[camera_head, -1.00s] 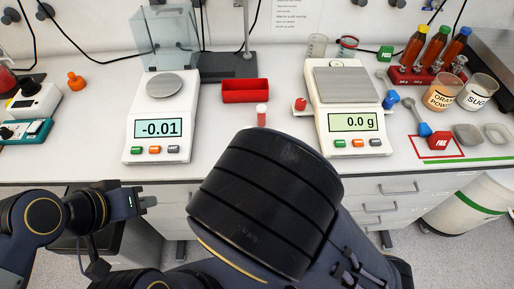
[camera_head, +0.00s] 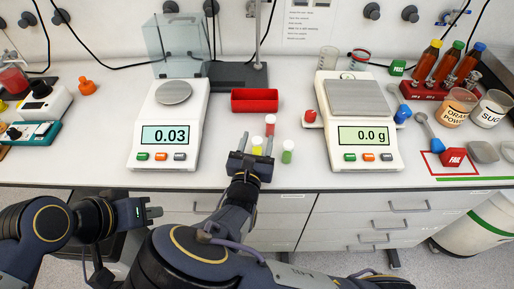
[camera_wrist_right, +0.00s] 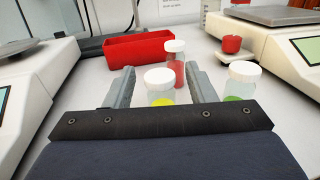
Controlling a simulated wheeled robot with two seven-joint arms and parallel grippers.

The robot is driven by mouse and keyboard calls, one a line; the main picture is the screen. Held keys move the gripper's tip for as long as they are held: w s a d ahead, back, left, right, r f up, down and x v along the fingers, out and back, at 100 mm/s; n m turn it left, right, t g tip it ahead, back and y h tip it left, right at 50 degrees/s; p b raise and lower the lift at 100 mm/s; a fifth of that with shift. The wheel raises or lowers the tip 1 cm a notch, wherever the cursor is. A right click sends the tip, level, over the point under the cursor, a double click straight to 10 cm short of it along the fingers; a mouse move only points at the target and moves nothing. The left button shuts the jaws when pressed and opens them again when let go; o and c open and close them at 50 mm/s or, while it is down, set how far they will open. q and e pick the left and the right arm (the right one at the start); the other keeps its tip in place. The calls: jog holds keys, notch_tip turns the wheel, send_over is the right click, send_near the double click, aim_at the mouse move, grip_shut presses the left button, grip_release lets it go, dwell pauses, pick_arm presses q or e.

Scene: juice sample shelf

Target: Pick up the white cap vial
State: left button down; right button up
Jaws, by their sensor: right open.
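Three clear vials with white caps stand upright on the bench between the two scales. One holds red contents (camera_head: 270,127) and is farthest back. One holds yellow (camera_wrist_right: 162,101), and one holds green (camera_head: 288,153) at the right. My right gripper (camera_head: 256,142) is open, with the yellow vial between or just beyond its fingers; in the right wrist view the gripper (camera_wrist_right: 160,76) has a finger on each side of that vial, without clear contact. The green vial is outside the right finger. My left gripper (camera_head: 153,212) is low at the left, in front of the bench; its jaws are unclear.
A red tray (camera_head: 254,106) lies behind the vials. A left scale (camera_head: 163,141) reading 0.03 and a right scale (camera_head: 359,142) reading 0.0 g flank them. A small red-topped item (camera_head: 310,116) sits beside the right scale. Free bench shows around the vials.

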jog(key=shift+w, duration=0.1)
jog(key=c, duration=1)
jog(key=shift+r, duration=0.1)
